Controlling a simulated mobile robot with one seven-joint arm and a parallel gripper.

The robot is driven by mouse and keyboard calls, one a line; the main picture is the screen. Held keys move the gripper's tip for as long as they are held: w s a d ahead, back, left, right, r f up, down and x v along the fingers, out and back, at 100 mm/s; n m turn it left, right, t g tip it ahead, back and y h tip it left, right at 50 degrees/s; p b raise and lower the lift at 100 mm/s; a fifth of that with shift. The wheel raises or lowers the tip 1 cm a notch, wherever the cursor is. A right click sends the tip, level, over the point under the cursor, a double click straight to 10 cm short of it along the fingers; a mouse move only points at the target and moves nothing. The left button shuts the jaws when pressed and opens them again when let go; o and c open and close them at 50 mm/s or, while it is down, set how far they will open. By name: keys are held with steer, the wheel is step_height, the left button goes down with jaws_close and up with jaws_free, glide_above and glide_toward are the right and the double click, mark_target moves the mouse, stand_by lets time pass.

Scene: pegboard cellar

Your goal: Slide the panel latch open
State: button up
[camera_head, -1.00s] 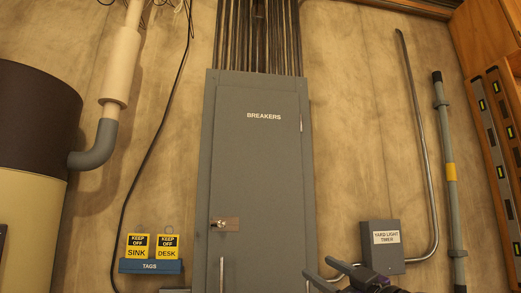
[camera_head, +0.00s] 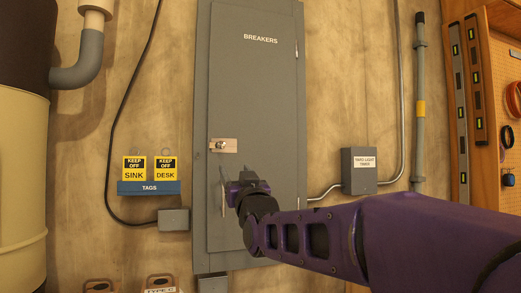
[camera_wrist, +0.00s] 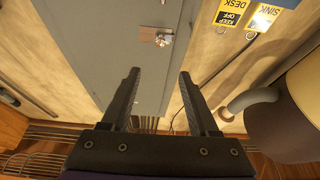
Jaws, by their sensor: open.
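A grey panel marked BREAKERS (camera_head: 250,85) is closed on the wall. Its latch (camera_head: 222,145), a small metal knob on a brownish plate, sits at the panel's left edge. In the wrist view, the latch (camera_wrist: 158,38) shows beyond the fingertips, roughly between them in the picture and apart from them. My gripper (camera_head: 236,188) is below and slightly right of the latch in the head view. In the wrist view, my gripper (camera_wrist: 158,72) has its two fingers spread with nothing between them.
A blue tag holder (camera_head: 149,188) with yellow tags is left. A tank (camera_head: 22,190) stands far left.

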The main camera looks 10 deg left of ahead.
mark_target(222, 145)
steer(key=p+x, duration=0.5)
steer(key=x, duration=1)
steer(key=shift+w+a+r, duration=0.1)
steer(key=shift+w+a, duration=0.05)
steer(key=shift+a, duration=0.05)
steer(key=shift+p+x, duration=0.6)
steer(key=shift+x, duration=0.4)
steer(key=shift+w, duration=0.1)
jaws_close()
